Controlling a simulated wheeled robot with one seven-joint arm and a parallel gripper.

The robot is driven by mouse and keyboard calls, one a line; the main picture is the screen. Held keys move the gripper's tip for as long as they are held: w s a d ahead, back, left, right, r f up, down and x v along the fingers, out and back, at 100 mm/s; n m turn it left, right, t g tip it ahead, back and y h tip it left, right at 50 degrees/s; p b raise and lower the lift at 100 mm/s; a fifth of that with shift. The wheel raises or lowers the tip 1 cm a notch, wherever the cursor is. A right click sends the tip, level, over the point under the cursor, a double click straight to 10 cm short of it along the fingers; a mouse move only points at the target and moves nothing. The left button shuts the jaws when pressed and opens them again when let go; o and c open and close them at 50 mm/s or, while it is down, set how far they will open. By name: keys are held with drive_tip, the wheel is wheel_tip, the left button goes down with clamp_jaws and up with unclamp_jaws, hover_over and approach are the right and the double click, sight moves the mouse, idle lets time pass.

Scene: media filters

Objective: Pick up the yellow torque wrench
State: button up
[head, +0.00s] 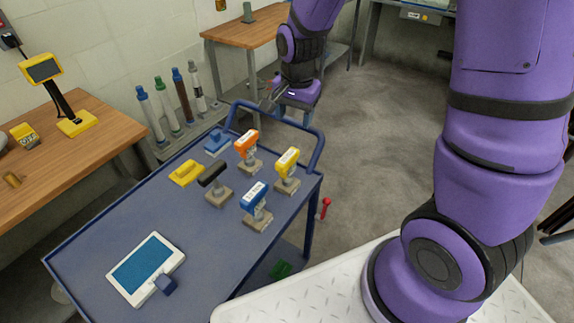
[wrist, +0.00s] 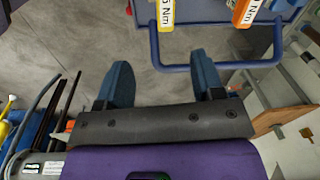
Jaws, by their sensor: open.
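The yellow torque wrench (head: 287,167) stands upright on a small grey-brown block near the right edge of the blue cart's top (head: 100,238). Its white label faces up. In the wrist view the yellow wrench (wrist: 166,14) is cut off at the top edge, with a label ending in "Nm". My gripper (wrist: 162,82) is open, with two blue fingers spread and nothing between them. In the head view my gripper (head: 272,88) is small, beyond the cart's far handle and apart from the wrench.
An orange wrench (head: 247,146), a blue wrench (head: 256,202) and a black-handled tool (head: 211,176) stand close by. The cart's blue handle (wrist: 220,66) lies between my fingers and the wrenches in the wrist view. A white-framed tablet (head: 143,268) lies at the cart's near end.

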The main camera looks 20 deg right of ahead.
drive_tip(key=m, duration=0.2)
hover_over(287, 156)
drive_tip(key=shift+g, duration=0.4)
drive_tip(key=f, duration=0.7)
drive_tip(key=shift+s, duration=0.3)
wheel_tip(287, 156, down, 5)
drive_tip(key=shift+r, duration=0.1)
drive_tip(key=shift+w+f, duration=0.15)
drive_tip(key=shift+f, duration=1.3)
drive_tip(key=shift+w+f, duration=0.15)
drive_tip(key=shift+f, duration=1.25)
clamp_jaws()
